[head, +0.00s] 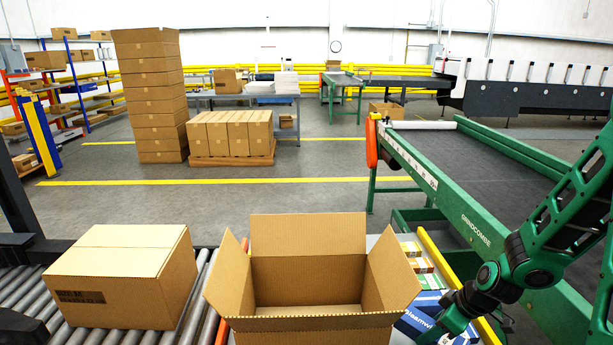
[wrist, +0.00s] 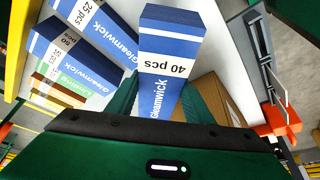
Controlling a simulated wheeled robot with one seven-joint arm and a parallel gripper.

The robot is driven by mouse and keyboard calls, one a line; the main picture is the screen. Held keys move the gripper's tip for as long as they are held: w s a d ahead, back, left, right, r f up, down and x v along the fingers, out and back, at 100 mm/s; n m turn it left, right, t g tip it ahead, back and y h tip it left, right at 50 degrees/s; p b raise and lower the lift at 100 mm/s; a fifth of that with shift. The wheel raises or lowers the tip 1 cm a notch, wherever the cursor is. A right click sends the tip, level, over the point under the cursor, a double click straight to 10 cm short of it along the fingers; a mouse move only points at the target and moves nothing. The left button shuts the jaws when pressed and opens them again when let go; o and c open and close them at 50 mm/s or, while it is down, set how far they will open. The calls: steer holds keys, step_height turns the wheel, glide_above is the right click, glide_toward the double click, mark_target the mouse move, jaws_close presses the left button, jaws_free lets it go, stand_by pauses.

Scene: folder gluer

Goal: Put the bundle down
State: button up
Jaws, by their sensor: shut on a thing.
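My gripper (wrist: 160,108) is shut on a blue and white bundle (wrist: 168,45) marked "Gleamwick 40 pcs", with a green finger on each side. In the wrist view its top end points away from the palm; whether its underside touches the white surface (wrist: 205,25) I cannot tell. Other blue Gleamwick packs (wrist: 88,38) and a green and brown pack (wrist: 60,80) lie to its left. In the head view my gripper (head: 440,332) is low at the bottom right, over blue packs, right of the open carton (head: 310,270). Its fingertips are partly hidden.
The open carton looks empty, flaps spread. A closed carton (head: 125,275) sits on the roller conveyor (head: 85,335) at left. A yellow rail (head: 455,280) and green belt conveyor (head: 460,205) stand close on the right. Orange and green packs (head: 415,258) lie beyond my gripper.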

steer(key=w+a+m+t+h, duration=0.1)
steer(key=w+a+m+h, duration=0.1)
steer(key=w+m, duration=0.6)
steer(key=shift+w+a+m+h, duration=0.2)
steer(key=shift+w+m+h, duration=0.1)
steer(key=shift+w+h, duration=0.3)
